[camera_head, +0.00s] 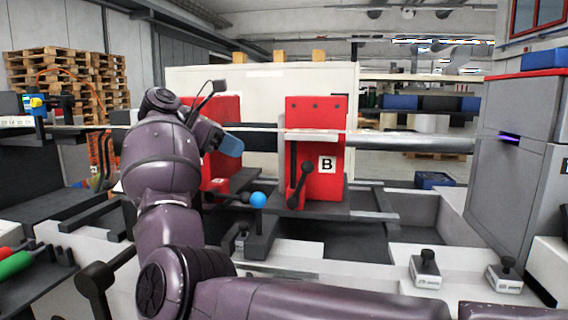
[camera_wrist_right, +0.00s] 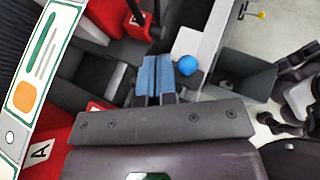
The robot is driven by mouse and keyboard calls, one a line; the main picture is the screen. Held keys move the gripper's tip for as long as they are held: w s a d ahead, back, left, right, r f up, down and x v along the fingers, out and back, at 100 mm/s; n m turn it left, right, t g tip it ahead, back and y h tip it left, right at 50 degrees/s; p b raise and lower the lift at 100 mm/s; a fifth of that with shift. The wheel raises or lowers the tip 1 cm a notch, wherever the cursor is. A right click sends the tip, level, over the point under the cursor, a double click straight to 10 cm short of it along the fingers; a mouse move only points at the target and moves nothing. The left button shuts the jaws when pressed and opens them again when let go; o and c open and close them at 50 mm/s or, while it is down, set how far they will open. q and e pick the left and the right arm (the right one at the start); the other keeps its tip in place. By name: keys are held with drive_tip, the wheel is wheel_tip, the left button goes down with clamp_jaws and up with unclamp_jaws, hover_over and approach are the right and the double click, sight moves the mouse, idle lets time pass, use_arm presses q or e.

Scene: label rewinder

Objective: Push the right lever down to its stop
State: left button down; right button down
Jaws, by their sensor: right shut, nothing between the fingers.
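A red block marked B (camera_head: 317,120) stands right of centre in the head view. My left gripper is not in view.
A second red block (camera_head: 222,110) is partly hidden behind my right arm; its A label (camera_wrist_right: 40,152) shows in the wrist view. Two black-knobbed clamps (camera_head: 425,268) (camera_head: 506,274) sit at the front right. A grey cabinet (camera_head: 515,160) bounds the right side.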

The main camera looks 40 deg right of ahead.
approach(303, 173)
wheel_tip(303, 173, down, 3)
drive_tip(key=d, duration=0.2)
drive_tip(key=s+d, duration=0.1)
drive_tip(key=d+p, duration=0.1)
drive_tip(key=shift+s+d+r, duration=0.15)
drive_tip(key=shift+s+d, duration=0.05)
drive_tip(key=shift+s, duration=0.2)
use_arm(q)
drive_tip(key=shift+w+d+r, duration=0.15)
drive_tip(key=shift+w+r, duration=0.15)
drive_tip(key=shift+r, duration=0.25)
use_arm(e)
drive_tip(key=shift+s+d, duration=0.1)
drive_tip(key=shift+d, duration=0.35)
drive_tip(key=shift+s+d, duration=0.1)
